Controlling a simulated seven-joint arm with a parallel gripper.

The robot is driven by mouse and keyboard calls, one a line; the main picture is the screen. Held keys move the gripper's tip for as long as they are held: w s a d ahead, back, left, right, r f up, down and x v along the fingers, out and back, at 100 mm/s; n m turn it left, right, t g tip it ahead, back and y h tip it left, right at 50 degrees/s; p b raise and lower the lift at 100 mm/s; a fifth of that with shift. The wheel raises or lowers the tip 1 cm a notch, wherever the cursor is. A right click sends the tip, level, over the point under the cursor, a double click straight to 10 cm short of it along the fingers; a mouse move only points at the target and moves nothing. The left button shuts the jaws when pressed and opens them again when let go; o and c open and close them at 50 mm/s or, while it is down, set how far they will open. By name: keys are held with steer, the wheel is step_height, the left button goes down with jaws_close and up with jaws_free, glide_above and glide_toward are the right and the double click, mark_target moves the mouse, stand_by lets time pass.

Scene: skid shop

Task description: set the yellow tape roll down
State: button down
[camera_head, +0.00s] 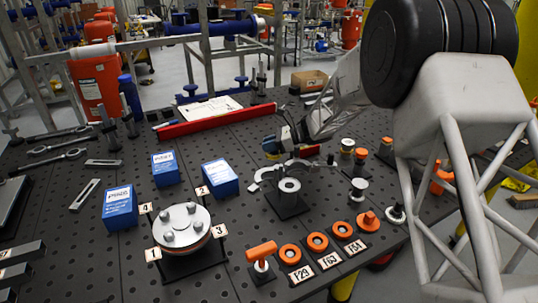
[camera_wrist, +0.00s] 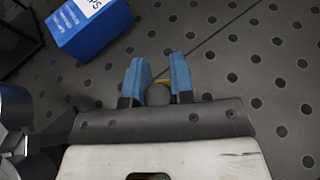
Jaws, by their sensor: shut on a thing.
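My gripper (camera_head: 275,147) hangs above the perforated dark table, behind the white ring on a black stand (camera_head: 289,185) in the head view. In the wrist view, its two blue fingers (camera_wrist: 158,70) are closed in on something. A thin yellow edge, which looks like the yellow tape roll (camera_wrist: 163,82), shows between them beside a dark round part. Most of the roll is hidden by the gripper. In the head view I cannot make the roll out clearly.
Blue boxes (camera_head: 220,178) stand left of my gripper; one blue box (camera_wrist: 90,25) shows in the wrist view. A bolted round flange (camera_head: 182,225) sits front left. Orange rings (camera_head: 317,242) lie in front. A red bar (camera_head: 215,121) lies behind. Bare table shows below the fingers.

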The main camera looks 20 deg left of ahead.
mark_target(269, 153)
steer(key=shift+f, duration=0.25)
steer(key=shift+f, duration=1.8)
steer(key=shift+f, duration=0.1)
steer(key=c, duration=1)
jaws_free()
steer(key=shift+d, duration=0.15)
steer(key=v, duration=1.1)
steer(key=shift+w+d+r, duration=0.1)
steer(key=shift+d+r, duration=0.2)
